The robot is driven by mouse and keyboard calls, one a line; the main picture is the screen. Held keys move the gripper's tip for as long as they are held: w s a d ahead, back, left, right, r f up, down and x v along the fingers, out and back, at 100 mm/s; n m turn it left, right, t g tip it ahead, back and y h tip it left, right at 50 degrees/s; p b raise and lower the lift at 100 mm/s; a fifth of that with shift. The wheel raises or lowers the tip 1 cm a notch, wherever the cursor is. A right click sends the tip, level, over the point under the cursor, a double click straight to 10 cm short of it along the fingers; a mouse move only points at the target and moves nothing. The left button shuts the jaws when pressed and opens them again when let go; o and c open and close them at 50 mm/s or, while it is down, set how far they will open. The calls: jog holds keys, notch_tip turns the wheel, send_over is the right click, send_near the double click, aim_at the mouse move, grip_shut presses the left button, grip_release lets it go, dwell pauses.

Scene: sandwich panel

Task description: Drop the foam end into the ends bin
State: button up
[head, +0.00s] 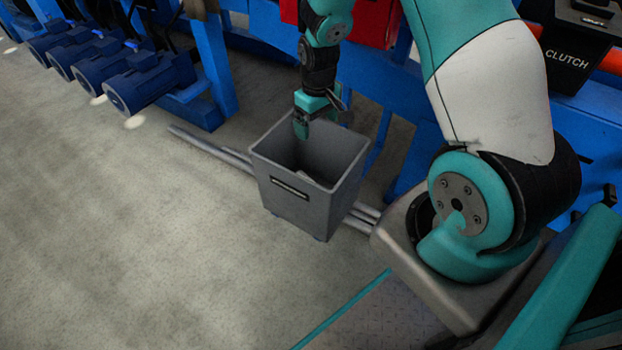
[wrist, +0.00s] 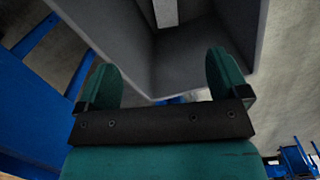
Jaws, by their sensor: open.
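The ends bin (head: 292,202) is a grey open-topped box standing on the floor, with a dark slot on its front. A pale piece, likely the foam end (head: 305,177), lies inside the bin, mostly hidden by the front wall. It also shows as a light strip in the wrist view (wrist: 165,12). My gripper (head: 301,130) is above the bin's back left rim, pointing down. In the wrist view my gripper's teal fingers (wrist: 172,80) are wide apart with nothing between them, and the bin's inner walls (wrist: 200,58) lie beyond them.
Grey pipes (head: 212,146) run along the floor behind and beneath the bin. A blue machine frame (head: 212,60) stands behind, with blue motors (head: 150,82) at the upper left. The concrete floor (head: 130,240) at the left is clear.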

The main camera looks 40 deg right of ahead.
notch_tip(320, 180, up, 12)
jog(key=p, duration=0.3)
jog(key=shift+r, duration=0.25)
jog(key=s+a+r+n+y, duration=0.2)
jog(key=s+a+r+n, duration=0.1)
jog(key=s+a+r, duration=0.65)
jog(key=s+a+r+n+y, duration=0.25)
jog(key=s+a+r, duration=0.35)
jog(key=s+a, duration=0.65)
notch_tip(320, 180, up, 25)
jog(key=p, duration=2.5)
jog(key=shift+a, duration=0.25)
